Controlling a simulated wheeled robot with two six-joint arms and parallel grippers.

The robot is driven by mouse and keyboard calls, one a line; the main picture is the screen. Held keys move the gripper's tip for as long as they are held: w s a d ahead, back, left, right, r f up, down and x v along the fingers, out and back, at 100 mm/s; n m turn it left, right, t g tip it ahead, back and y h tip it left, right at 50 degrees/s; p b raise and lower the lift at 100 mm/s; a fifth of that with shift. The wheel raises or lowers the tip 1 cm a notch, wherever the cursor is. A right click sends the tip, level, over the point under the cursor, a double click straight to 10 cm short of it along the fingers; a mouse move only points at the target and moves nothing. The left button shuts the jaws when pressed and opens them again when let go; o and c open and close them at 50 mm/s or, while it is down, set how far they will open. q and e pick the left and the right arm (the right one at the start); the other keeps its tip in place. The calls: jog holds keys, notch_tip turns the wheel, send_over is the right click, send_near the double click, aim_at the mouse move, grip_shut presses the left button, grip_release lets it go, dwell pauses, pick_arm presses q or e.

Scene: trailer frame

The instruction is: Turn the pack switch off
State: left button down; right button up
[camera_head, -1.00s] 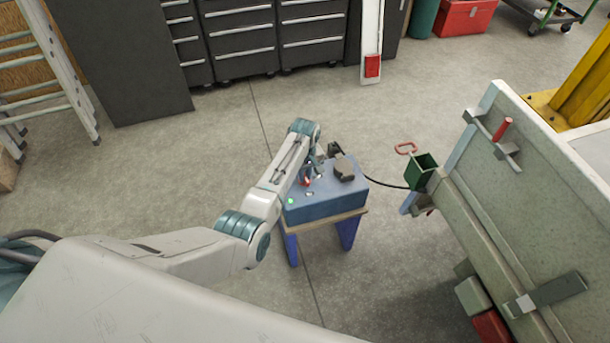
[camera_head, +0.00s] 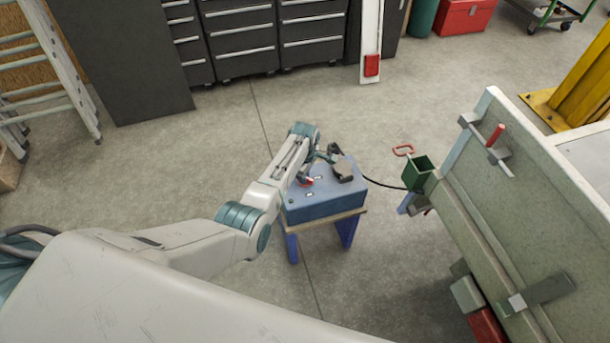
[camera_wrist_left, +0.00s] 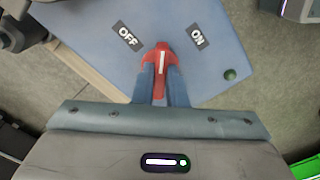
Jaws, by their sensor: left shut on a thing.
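The blue pack box (camera_head: 325,205) stands on a small stand with blue legs. Its red switch (camera_wrist_left: 161,58) has a white line and shows between the OFF label (camera_wrist_left: 128,37) and the ON label (camera_wrist_left: 197,38). The line points up in the left wrist view, between the two labels. My left gripper (camera_wrist_left: 160,82) is shut on the red switch; in the head view it (camera_head: 307,182) reaches down to the box top. A green lamp (camera_wrist_left: 230,75) on the box looks dark. My right gripper is not in view.
A dark plug (camera_head: 343,170) sits on the box, with a black cable running right to a green holder (camera_head: 420,174) by the trailer panel (camera_head: 540,190). Open floor lies left of the stand. Drawer cabinets (camera_head: 245,40) stand at the back.

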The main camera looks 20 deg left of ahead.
pick_arm(q)
jog(key=shift+n, duration=0.6)
jog(key=n+p, duration=0.1)
jog(key=n, duration=0.1)
jog(key=shift+n, duration=1.6)
